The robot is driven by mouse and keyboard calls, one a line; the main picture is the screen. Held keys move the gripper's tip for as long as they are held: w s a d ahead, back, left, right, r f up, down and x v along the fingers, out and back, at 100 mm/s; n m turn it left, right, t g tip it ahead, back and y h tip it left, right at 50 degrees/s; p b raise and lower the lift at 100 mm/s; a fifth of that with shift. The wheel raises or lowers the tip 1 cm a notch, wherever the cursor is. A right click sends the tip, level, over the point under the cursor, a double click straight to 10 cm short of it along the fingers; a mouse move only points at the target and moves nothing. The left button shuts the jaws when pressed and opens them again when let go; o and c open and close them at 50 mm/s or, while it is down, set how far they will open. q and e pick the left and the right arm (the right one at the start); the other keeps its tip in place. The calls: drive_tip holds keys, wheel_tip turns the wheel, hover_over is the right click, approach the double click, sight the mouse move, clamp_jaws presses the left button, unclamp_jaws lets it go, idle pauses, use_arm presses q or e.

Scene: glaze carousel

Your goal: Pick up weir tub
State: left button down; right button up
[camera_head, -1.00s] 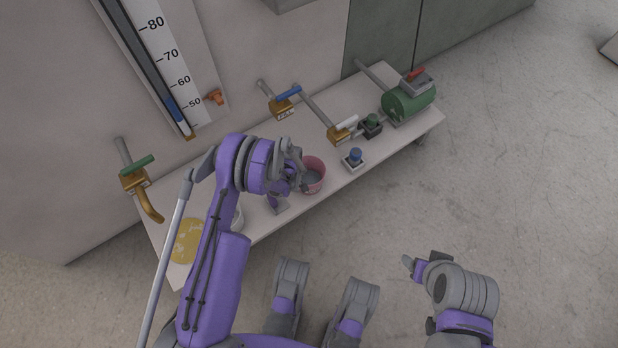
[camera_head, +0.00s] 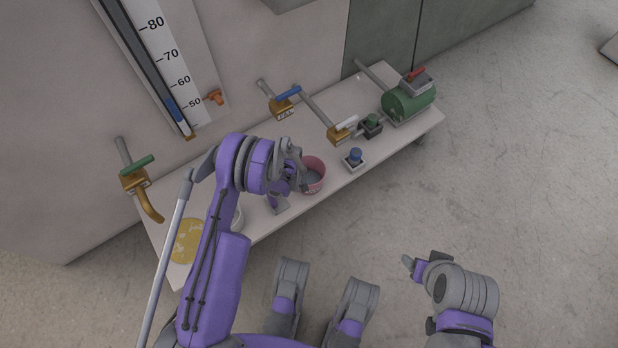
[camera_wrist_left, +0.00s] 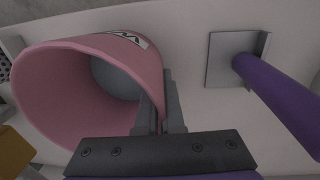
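The weir tub, a pink open tub with a white label, stands on the pale bench in the head view (camera_head: 313,178). It fills the left of the left wrist view (camera_wrist_left: 75,75), with part of a dark letter marking visible on its label. My left gripper (camera_wrist_left: 162,112) is at the tub's wall, one finger inside and one outside, with the wall pinched between them. In the head view the wrist hides part of this grip. My right gripper (camera_head: 414,265) is away from the bench, over the floor; its fingers are too small to judge.
The bench (camera_head: 330,98) carries valves with blue (camera_head: 288,93) and white (camera_head: 346,124) handles, a blue knob (camera_head: 355,156) close right of the tub, and a green tank (camera_head: 408,103). A yellow disc (camera_head: 187,240) lies at left. A green-handled tap (camera_head: 137,172) stands behind it.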

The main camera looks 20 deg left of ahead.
use_arm(q)
drive_tip(key=shift+r, duration=0.2)
idle(0.3)
drive_tip(key=shift+r+p, duration=1.4)
drive_tip(key=shift+r, duration=3.35)
use_arm(e)
drive_tip(key=shift+v, duration=1.05)
